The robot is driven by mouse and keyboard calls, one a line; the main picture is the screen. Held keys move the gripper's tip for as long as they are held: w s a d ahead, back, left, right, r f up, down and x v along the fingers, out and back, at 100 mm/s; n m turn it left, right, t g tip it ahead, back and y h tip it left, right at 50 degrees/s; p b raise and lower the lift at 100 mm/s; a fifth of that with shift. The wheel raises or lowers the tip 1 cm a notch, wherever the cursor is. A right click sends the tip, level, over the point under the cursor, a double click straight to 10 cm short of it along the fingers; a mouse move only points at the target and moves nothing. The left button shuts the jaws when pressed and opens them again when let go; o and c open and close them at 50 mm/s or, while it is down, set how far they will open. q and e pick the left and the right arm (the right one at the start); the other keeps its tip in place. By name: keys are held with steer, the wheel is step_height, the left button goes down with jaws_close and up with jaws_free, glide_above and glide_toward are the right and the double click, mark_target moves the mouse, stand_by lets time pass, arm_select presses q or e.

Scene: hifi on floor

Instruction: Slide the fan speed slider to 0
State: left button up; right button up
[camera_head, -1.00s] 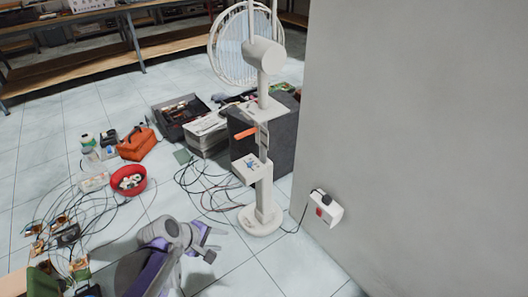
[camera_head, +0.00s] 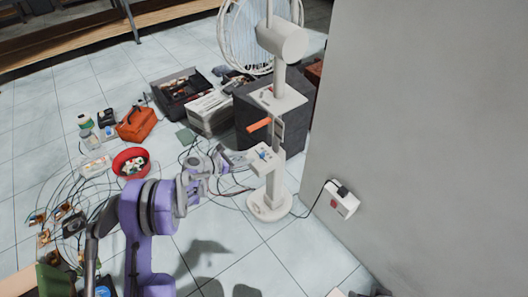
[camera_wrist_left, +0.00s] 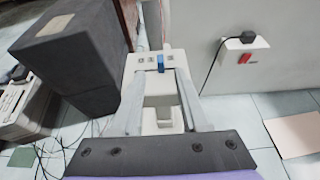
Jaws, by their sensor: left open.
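The white fan (camera_head: 280,45) stands upright on the floor on a round base. A small white control box (camera_head: 266,161) juts from its pole, with a blue knob on it. In the left wrist view the panel (camera_wrist_left: 148,58) shows small square markings and the blue fan speed slider (camera_wrist_left: 160,63). My left gripper (camera_head: 238,160) is just left of the box in the head view. In the left wrist view it is open (camera_wrist_left: 161,78), with the blue slider just past and between its fingertips. I cannot tell whether a finger touches it. My right gripper is not in view.
A dark grey block (camera_head: 250,108) stands behind the fan. A grey wall (camera_head: 430,140) with a socket (camera_head: 341,200) is on the right. Cables and a red bowl (camera_head: 118,163) lie left.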

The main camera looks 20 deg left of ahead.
mark_target(261, 154)
arm_select(q)
steer(key=b+x, duration=0.1)
steer(key=x, duration=0.8)
steer(key=shift+f, duration=0.1)
jaws_close()
stand_by(1.1)
